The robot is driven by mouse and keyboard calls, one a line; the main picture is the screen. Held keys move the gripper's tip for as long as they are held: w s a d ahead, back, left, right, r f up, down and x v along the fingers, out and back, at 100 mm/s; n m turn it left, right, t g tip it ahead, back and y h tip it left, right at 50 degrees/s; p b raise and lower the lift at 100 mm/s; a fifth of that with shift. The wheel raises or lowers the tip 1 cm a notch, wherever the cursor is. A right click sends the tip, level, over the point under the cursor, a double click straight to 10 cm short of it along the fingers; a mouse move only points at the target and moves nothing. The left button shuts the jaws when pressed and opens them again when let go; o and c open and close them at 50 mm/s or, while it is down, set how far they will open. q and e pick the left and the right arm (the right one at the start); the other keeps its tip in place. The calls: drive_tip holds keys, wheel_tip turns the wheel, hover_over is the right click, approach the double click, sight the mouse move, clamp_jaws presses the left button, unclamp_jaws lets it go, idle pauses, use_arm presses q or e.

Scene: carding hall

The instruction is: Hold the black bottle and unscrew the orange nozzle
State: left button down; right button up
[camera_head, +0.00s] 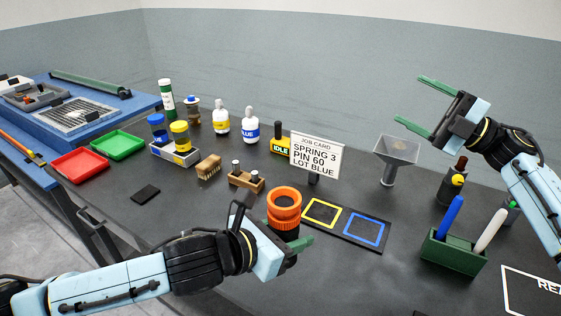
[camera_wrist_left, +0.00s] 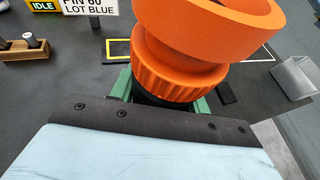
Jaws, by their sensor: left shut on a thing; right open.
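The orange nozzle (camera_head: 284,207) sits on top of the black bottle, of which only a little dark body (camera_head: 290,236) shows beneath it. The nozzle fills the top of the left wrist view (camera_wrist_left: 205,50), with a ribbed collar at its base. My left gripper (camera_head: 297,246) is shut on the bottle below the nozzle. Its green fingers lie on either side of the dark body, and most of the bottle is hidden by gripper and nozzle. My right gripper (camera_head: 423,108) is open and empty, raised at the upper right, well away from the nozzle.
A black board with yellow (camera_head: 322,212) and blue (camera_head: 364,229) squares lies just right of the nozzle. Red (camera_head: 80,166) and green (camera_head: 118,145) trays are at the left.

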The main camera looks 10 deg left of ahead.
drive_tip(key=s+a+r+n+g+h, duration=0.1)
drive_tip(key=s+a+n+g, duration=0.1)
drive_tip(key=s+a+g, duration=0.3)
drive_tip(key=a+r+n+g+h, duration=0.2)
drive_tip(key=a, duration=0.5)
drive_tip(key=n+h, duration=0.2)
drive_tip(key=h, duration=1.4)
hover_over(281, 197)
drive_tip(key=a, duration=0.1)
drive_tip(key=shift+t, duration=0.3)
wheel_tip(281, 197, down, 6)
drive_tip(key=shift+s+a+r, duration=0.1)
drive_tip(key=shift+s+r, duration=0.05)
drive_tip(key=shift+d+f+t+h, duration=0.25)
drive_tip(key=shift+d+t+h, duration=0.25)
drive_tip(key=shift+h, duration=0.2)
drive_tip(key=shift+f, duration=0.2)
wheel_tip(281, 197, down, 8)
drive_tip(key=shift+r, duration=0.15)
